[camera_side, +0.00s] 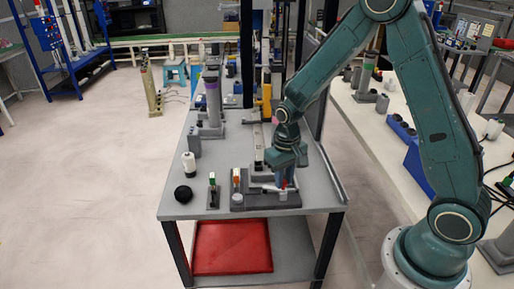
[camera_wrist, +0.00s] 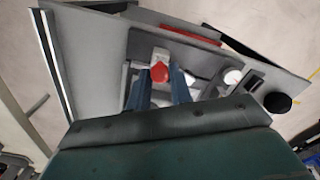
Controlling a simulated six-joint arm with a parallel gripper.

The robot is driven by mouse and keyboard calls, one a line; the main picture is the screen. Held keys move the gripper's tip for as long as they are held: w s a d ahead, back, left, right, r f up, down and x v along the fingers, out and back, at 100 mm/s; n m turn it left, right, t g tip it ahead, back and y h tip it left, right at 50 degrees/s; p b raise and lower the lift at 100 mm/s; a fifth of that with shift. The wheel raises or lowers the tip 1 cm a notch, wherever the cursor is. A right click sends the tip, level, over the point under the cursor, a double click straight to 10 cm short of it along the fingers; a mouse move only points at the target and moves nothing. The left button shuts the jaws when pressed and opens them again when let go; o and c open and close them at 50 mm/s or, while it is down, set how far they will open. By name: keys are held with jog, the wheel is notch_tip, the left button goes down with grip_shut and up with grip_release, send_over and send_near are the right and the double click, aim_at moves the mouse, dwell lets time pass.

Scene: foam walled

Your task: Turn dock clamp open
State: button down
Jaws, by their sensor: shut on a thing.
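The dock (camera_side: 265,201) is a grey fixture at the near end of the grey table. Its clamp handle shows a red tip (camera_side: 285,184) in the side view, and the red end (camera_wrist: 160,72) with a pale block behind it shows in the wrist view. My gripper (camera_side: 285,178) points down over the right part of the dock. Its two blue fingers (camera_wrist: 161,88) stand on either side of the red-tipped handle and are shut on it. The fingers hide part of the handle, and I cannot tell the clamp's exact angle.
A small stand with a green top (camera_side: 212,190), a black round knob (camera_side: 183,194) and a white cylinder (camera_side: 189,165) stand left of the dock. A taller grey post with a purple band (camera_side: 211,98) is farther back. A red tray (camera_side: 232,247) lies on the shelf below.

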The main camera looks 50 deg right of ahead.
aim_at(284, 181)
jog(key=shift+n, duration=1.6)
jog(key=c, duration=1.3)
grip_release()
jog(key=shift+o, duration=0.2)
jog(key=shift+r, duration=0.1)
notch_tip(284, 181, up, 14)
